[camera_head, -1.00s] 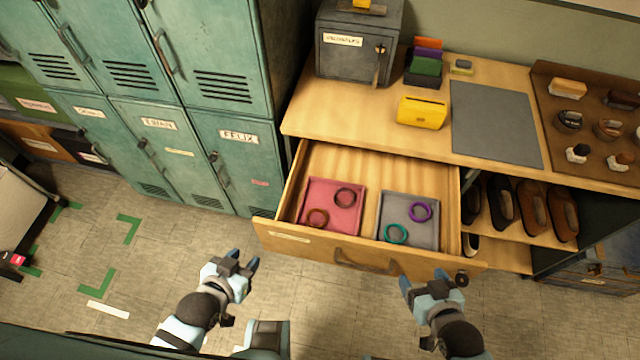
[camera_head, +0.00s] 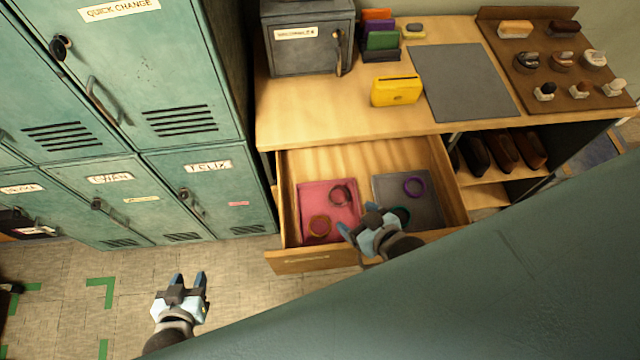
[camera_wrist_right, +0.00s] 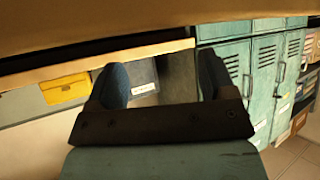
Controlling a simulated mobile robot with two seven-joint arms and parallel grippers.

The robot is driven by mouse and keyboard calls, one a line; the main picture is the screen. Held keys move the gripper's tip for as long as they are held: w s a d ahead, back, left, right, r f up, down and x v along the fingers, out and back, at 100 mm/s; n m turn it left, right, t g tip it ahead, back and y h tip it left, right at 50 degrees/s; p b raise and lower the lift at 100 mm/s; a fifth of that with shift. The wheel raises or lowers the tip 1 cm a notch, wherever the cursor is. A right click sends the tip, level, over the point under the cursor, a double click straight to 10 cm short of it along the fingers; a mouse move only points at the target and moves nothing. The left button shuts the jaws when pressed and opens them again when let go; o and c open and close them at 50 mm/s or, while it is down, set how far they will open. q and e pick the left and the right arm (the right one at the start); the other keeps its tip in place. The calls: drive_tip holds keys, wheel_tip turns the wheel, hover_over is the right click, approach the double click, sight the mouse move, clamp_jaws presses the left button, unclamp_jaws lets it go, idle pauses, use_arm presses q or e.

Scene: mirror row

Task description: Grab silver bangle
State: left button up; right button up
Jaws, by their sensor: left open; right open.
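I see no silver bangle in any view. The open drawer (camera_head: 300,258) holds a pink mat (camera_head: 313,190) with a dark red bangle (camera_head: 342,194) and a brown-orange bangle (camera_head: 320,226). A grey mat (camera_head: 436,212) beside it holds a purple bangle (camera_head: 414,187) and a teal bangle (camera_head: 402,215), partly hidden by my right gripper. My right gripper (camera_head: 356,221) is open and empty over the drawer's front; its fingers also show in the right wrist view (camera_wrist_right: 160,78). My left gripper (camera_head: 188,281) is open and empty over the floor, left of the drawer.
Green lockers (camera_head: 130,130) stand left of the drawer. The desk (camera_head: 340,118) above it carries a grey safe (camera_head: 308,45), a yellow box (camera_head: 396,91), a grey pad (camera_head: 464,82) and a brown tray (camera_head: 530,85). Shoes (camera_head: 503,150) sit on a shelf. A large teal surface covers the lower right.

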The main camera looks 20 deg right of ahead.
drive_tip(key=s+d+r+m+g+h+b, duration=0.1)
drive_tip(key=s+d+r+g+h+b, duration=0.2)
drive_tip(key=s+d+r+g+b, duration=0.35)
drive_tip(key=n+g+p, duration=0.2)
drive_tip(key=n+g, duration=0.3)
drive_tip(key=n, duration=0.8)
hover_over(338, 198)
wheel_tip(338, 198, down, 11)
drive_tip(key=shift+t, duration=0.25)
wheel_tip(338, 198, down, 7)
drive_tip(key=shift+w+d+f+b, duration=0.1)
drive_tip(key=shift+d+f+b, duration=0.1)
drive_tip(key=shift+b, duration=0.15)
drive_tip(key=shift+a+f, duration=0.15)
drive_tip(key=shift+f, duration=1.4)
drive_tip(key=shift+a+f, duration=0.1)
drive_tip(key=shift+f, duration=1.4)
use_arm(q)
wheel_tip(338, 198, down, 5)
drive_tip(key=shift+w+r, duration=0.1)
drive_tip(key=shift+w, duration=0.05)
use_arm(e)
drive_tip(key=shift+c, duration=0.4)
